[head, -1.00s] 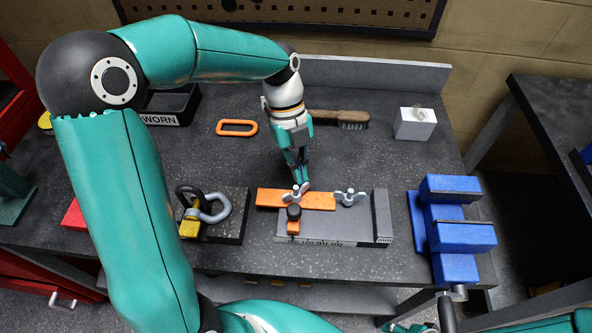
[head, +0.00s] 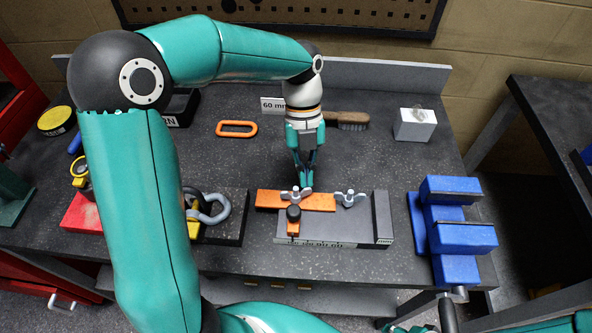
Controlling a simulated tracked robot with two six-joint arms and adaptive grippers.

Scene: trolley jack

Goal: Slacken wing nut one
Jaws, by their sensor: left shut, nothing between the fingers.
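An orange bar (head: 320,202) lies along the back of a grey fixture plate (head: 335,230). A silver left wing nut (head: 297,194) and a silver right wing nut (head: 349,198) sit on top. I cannot tell which is number one. A black knob (head: 293,213) stands on an orange piece in front of the left wing nut. My left gripper (head: 305,184) points down, shut and empty, with its tips just behind the left wing nut. I cannot tell if they touch it. Only a small part of my right arm's end shows at the bottom edge; its fingers are not clear.
A blue vise (head: 458,237) stands to the right. A dark block with a grey shackle (head: 213,208) stands to the left, partly behind my left arm. An orange ring (head: 237,128), a brush (head: 347,120) and a white box (head: 415,124) lie farther back.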

